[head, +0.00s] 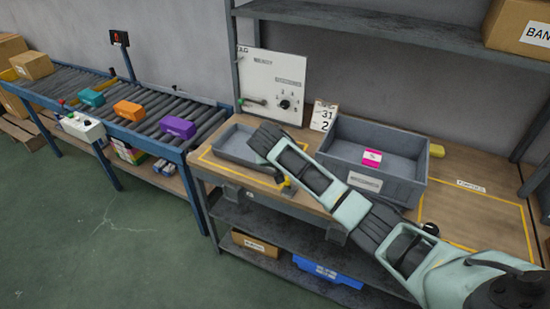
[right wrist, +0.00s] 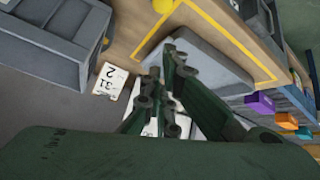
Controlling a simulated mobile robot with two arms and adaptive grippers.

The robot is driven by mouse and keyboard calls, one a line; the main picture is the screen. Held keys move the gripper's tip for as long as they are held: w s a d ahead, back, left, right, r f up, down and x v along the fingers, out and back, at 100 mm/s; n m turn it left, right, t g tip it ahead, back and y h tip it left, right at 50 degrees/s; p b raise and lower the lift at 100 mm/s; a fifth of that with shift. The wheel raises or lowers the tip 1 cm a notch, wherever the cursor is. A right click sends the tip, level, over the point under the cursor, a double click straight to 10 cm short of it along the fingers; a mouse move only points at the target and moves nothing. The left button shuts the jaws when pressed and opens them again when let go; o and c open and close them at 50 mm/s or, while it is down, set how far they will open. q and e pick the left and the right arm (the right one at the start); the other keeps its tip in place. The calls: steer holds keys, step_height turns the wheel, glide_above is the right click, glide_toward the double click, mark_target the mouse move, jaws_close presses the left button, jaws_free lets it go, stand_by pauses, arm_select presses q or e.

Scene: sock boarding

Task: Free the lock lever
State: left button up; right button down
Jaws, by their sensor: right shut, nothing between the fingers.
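A white panel (head: 272,80) stands upright at the back of the bench, with a black dial. A short lever (head: 253,101) with a green tip sits at its lower left; I cannot tell whether this is the lock lever. A small yellow part (head: 287,187) shows at the bench's front edge, partly hidden by my arm. My right gripper (head: 262,140) is shut and empty, above the shallow grey tray (head: 222,141) and in front of the panel. In the right wrist view its fingers (right wrist: 172,75) show before the tray (right wrist: 212,72) and cover most of the panel. My left gripper is out of view.
A deep grey bin (head: 400,176) holding a pink box (head: 372,158) stands right of the tray. A card (head: 323,116) marked 31 and 2 stands between panel and bin. A roller conveyor (head: 150,110) with coloured boxes is at left. A shelf (head: 370,25) overhangs the bench.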

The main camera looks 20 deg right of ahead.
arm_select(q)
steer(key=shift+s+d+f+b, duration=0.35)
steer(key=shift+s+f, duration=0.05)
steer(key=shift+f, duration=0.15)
arm_select(e)
steer(key=v, duration=0.4)
steer(key=shift+s+a, duration=0.45)
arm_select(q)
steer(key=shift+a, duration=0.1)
arm_select(e)
steer(key=shift+w+f, duration=0.1)
steer(key=shift+f, duration=0.05)
